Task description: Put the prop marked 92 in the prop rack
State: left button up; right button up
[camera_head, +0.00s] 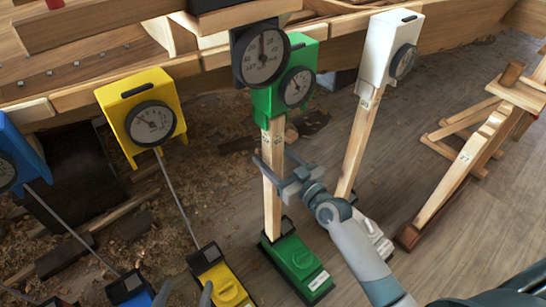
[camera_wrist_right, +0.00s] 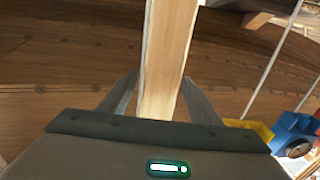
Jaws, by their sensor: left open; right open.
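A pale wooden prop (camera_head: 272,200) stands upright between a green base (camera_head: 298,266) and a green gauge box (camera_head: 292,88) under the hull. Small marks near its top are too small to read. My right gripper (camera_head: 275,160) is open around this prop; in the right wrist view the prop (camera_wrist_right: 167,55) passes between the two fingers. A second wooden prop (camera_head: 357,140) stands under a white gauge box (camera_head: 391,48); its mark is unclear. A wooden rack (camera_head: 470,140) with a marked piece stands on the floor at right. Two grey fingertips of my left gripper (camera_head: 184,297) show at the bottom edge, apart and empty.
A yellow gauge box (camera_head: 140,105) and a blue one (camera_head: 12,150) stand at left on thin rods. A dark dial gauge (camera_head: 262,56) overlaps the green box. The planked hull (camera_head: 90,70) runs across the back. Wood shavings cover the floor at left; bare planks lie at right.

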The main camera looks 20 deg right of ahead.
jog(key=c, duration=1.3)
jog(key=shift+r, duration=0.1)
grip_shut()
jog(key=shift+r+p, duration=0.45)
jog(key=shift+p, duration=0.1)
jog(key=shift+s, duration=0.1)
jog(key=shift+p+v, duration=0.7)
jog(key=shift+v, duration=3.15)
jog(key=shift+r, duration=0.2)
